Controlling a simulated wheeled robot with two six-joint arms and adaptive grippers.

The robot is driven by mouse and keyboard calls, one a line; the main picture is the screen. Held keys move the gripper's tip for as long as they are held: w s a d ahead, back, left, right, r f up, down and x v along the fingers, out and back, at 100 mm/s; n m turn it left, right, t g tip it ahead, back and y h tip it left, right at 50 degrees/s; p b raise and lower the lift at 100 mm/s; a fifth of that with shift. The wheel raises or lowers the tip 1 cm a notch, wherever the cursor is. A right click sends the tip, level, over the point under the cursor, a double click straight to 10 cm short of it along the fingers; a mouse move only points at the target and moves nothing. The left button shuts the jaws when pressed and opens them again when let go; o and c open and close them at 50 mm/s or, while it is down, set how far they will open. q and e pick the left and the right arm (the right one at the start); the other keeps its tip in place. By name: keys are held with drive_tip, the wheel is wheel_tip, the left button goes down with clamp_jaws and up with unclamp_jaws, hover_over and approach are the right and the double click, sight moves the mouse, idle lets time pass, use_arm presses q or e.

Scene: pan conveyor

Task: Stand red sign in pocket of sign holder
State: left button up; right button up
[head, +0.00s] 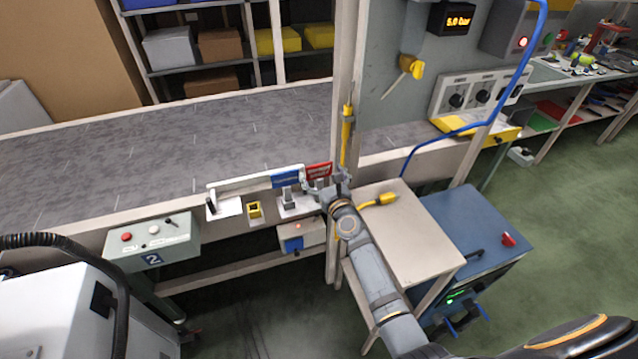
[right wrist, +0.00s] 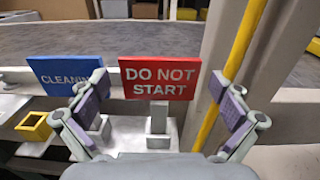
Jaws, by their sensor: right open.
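The red sign (head: 319,170), lettered "DO NOT START", stands upright near the conveyor's front rail. In the right wrist view the red sign (right wrist: 160,78) is above a pale upright stem (right wrist: 158,118), whose foot meets a block on the white holder plate (right wrist: 130,128). The stem appears to stand in that block, but its depth cannot be told. My right gripper (head: 325,187) is open at the red sign. In its wrist view the fingers (right wrist: 160,88) are spread to either side, with visible gaps. My left gripper is not in view.
A blue sign (right wrist: 62,76) stands just left of the red one. A yellow square holder (head: 254,210) sits farther left on the rail. A yellow upright rod (head: 346,138) and the frame post (head: 348,60) stand close on the right. The conveyor belt (head: 150,150) is clear.

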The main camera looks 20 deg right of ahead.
drive_tip(key=shift+w, duration=0.2)
drive_tip(key=shift+s+r, duration=0.15)
drive_tip(key=c, duration=1.5)
